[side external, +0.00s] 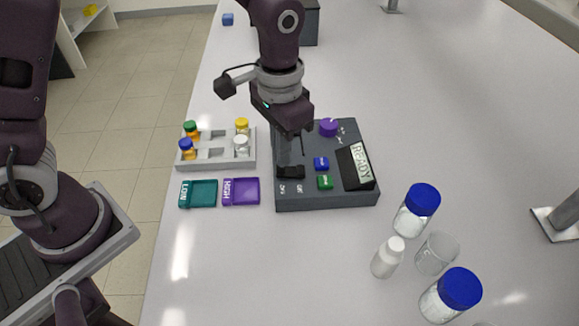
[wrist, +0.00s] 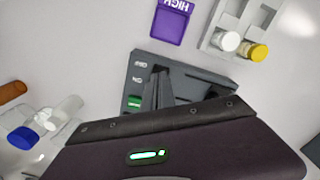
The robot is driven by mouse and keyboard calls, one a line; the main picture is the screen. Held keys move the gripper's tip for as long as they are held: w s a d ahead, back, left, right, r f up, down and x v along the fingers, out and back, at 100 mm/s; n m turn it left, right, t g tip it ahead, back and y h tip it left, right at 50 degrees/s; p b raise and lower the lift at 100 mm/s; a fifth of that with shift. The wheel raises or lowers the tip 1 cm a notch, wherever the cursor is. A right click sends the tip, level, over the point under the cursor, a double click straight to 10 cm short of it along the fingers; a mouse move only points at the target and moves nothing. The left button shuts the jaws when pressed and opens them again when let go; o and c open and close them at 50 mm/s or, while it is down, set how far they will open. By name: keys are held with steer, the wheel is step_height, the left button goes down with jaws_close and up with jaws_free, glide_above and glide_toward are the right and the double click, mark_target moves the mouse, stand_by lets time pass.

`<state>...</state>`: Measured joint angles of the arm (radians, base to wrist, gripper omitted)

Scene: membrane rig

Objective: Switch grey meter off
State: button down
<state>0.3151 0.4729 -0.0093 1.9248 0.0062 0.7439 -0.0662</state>
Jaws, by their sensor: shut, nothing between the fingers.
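The grey meter (side external: 340,198) lies on the white table, and its tilted display (side external: 357,166) reads READY. It has a purple knob (side external: 328,127), a blue button (side external: 321,163) and a green button (side external: 325,182). My gripper (side external: 290,172) is shut and empty, pointing down over the meter's left part beside those labels. The wrist view shows the fingers (wrist: 158,72) over the meter (wrist: 215,73). The switch is hidden by the fingers, and I cannot tell whether they touch it.
A light grey rack (side external: 215,163) with several capped vials stands left of the meter. A teal LOW tray (side external: 198,193) and a purple HIGH tray (side external: 241,191) lie in front of it. Blue-capped jars (side external: 414,213), a white bottle (side external: 387,258) and a clear beaker (side external: 437,254) stand front right.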

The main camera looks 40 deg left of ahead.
steer(key=shift+f, duration=0.95)
stand_by(0.4)
steer(key=shift+r, duration=3.5)
steer(key=s+a+r+n+t, duration=0.1)
steer(key=s+a+r+t, duration=0.1)
steer(key=s+a+r, duration=0.5)
steer(key=s+a+r+n+t, duration=0.1)
steer(key=s+a, duration=0.1)
steer(key=s, duration=0.3)
steer(key=s+a+r+n+t, duration=0.1)
steer(key=s+a+t, duration=0.1)
steer(key=s, duration=0.4)
steer(key=shift+r+t, duration=0.3)
steer(key=shift+r, duration=0.1)
steer(key=shift+s+a, duration=0.1)
